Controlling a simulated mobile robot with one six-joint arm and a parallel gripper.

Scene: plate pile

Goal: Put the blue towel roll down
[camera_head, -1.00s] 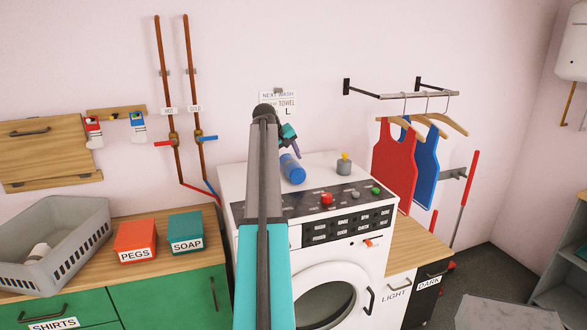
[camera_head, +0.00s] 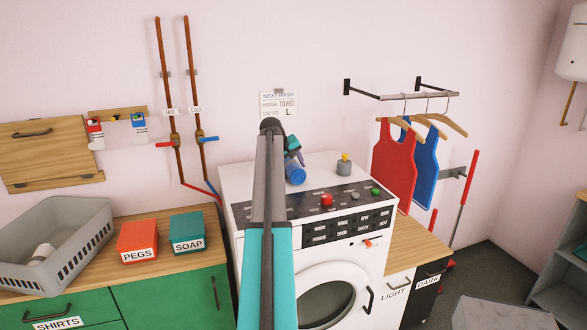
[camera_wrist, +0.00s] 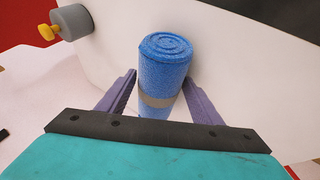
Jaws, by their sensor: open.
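The blue towel roll (camera_head: 296,174) is on the white top of the washing machine (camera_head: 240,182), towards the back, and seems to lie on its side. In the wrist view the roll (camera_wrist: 165,68) has a grey band around its middle and one round end in sight. My gripper (camera_wrist: 158,86) is open, with one purple finger on each side of the roll. A gap shows on the left; I cannot tell whether the right finger touches. In the head view my gripper (camera_head: 297,155) is just above and behind the roll, partly hidden by my arm.
The control panel (camera_head: 320,202) runs along the front. A red shirt (camera_head: 394,160) hangs to the right. Orange (camera_head: 138,241) and teal (camera_head: 187,232) boxes stand left.

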